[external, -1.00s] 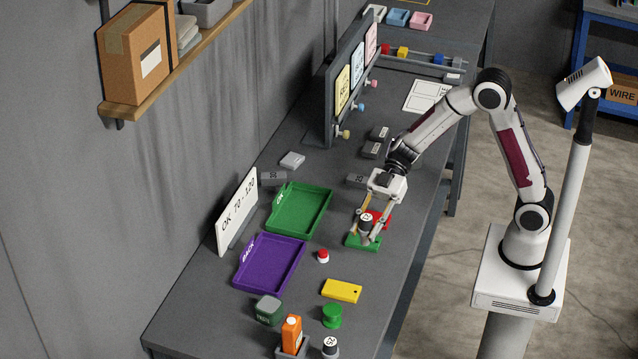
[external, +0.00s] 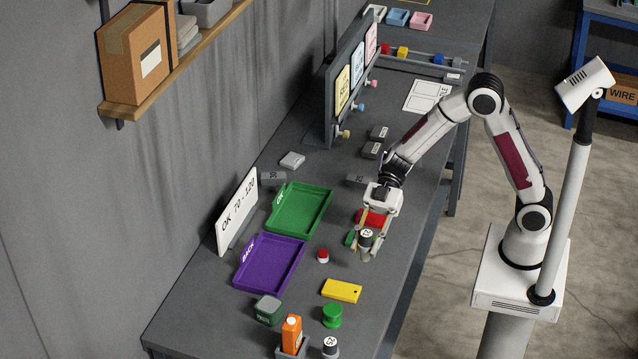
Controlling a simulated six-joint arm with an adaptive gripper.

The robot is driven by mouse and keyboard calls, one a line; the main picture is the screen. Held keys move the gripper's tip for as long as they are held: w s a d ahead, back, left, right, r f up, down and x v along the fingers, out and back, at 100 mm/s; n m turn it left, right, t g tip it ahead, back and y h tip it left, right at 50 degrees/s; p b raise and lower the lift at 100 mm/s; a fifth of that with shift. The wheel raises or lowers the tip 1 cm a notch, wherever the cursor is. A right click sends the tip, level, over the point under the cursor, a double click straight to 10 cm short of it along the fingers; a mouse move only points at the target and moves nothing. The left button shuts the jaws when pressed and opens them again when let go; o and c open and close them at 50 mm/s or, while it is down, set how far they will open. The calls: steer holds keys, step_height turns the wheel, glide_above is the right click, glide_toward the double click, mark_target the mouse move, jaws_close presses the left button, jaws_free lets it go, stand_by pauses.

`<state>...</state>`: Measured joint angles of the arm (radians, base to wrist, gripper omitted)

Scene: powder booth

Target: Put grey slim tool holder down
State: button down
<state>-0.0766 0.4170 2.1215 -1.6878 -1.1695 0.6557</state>
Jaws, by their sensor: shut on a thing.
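The grey slim tool holder (external: 365,240) is a small dark upright cylinder with a white, marked top. My gripper (external: 366,246) points down over the bench and is shut on it, a finger at each side. The holder stays about upright. I cannot tell whether its lower end touches the bench. A similar dark cylinder with a white top (external: 331,345) stands at the front of the bench.
The green tray (external: 327,206) and purple tray (external: 301,256) lie to the left. A red-and-white button (external: 323,256), yellow block (external: 342,290), green spool-like piece (external: 332,315) and orange bottle (external: 292,333) stand nearer the front. Bare bench lies right of the yellow block.

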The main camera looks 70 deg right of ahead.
steer(key=w+a+n+g, duration=0.1)
steer(key=w+a, duration=0.4)
steer(key=a, duration=0.6)
step_height(320, 180, up, 7)
steer(key=m+t, duration=0.5)
glide_above(269, 304)
steer(key=shift+h, duration=0.4)
steer(key=shift+f, duration=3.1)
steer(key=shift+f, duration=0.15)
steer(key=shift+f, duration=1.75)
